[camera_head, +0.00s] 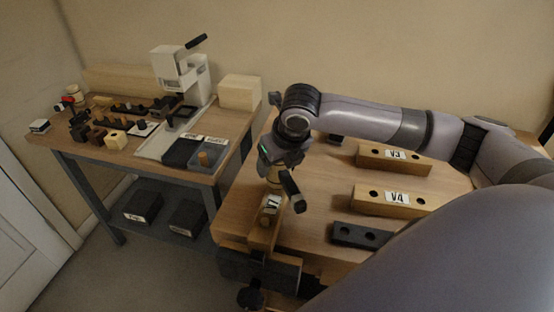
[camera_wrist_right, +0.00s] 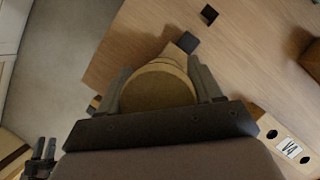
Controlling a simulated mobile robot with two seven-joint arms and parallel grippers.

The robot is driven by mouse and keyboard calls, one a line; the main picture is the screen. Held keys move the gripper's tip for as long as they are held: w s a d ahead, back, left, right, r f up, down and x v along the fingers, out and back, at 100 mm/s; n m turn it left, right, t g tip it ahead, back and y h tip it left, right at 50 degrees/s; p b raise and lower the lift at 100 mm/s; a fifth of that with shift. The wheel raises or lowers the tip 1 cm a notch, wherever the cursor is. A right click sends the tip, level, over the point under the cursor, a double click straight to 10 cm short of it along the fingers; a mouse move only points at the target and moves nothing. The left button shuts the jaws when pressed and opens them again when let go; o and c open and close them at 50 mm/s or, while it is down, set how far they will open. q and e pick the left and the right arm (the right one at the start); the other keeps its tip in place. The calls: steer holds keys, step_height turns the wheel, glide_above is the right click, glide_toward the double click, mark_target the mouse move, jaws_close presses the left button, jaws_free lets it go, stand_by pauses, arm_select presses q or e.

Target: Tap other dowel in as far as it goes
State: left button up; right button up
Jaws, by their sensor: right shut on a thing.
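My right gripper (camera_head: 280,178) is shut on a round, pale wooden piece that looks like a mallet. In the right wrist view, the round wooden piece (camera_wrist_right: 158,90) fills the space between both fingers. The gripper is above a wooden block labelled V1 (camera_head: 268,218) at the near left end of the bench. The block sits at the vise (camera_head: 258,268). No dowel shows clearly in this block; the gripper and held piece cover part of it. I cannot tell whether the held piece touches anything.
Wooden blocks labelled V3 (camera_head: 394,160) and V4 (camera_head: 395,201), and a dark holed block (camera_head: 360,235), lie to the right on the bench (camera_head: 320,190). The left table (camera_head: 130,155) carries a press (camera_head: 185,75), trays and several small parts. A floor gap separates the tables.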

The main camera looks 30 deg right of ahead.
steer(key=shift+r+p, duration=0.4)
steer(key=shift+r, duration=0.5)
steer(key=shift+r, duration=0.1)
steer(key=shift+r, duration=0.15)
steer(key=shift+f+b, duration=0.4)
steer(key=shift+f, duration=1.05)
steer(key=shift+r+p, duration=0.4)
steer(key=shift+r, duration=0.65)
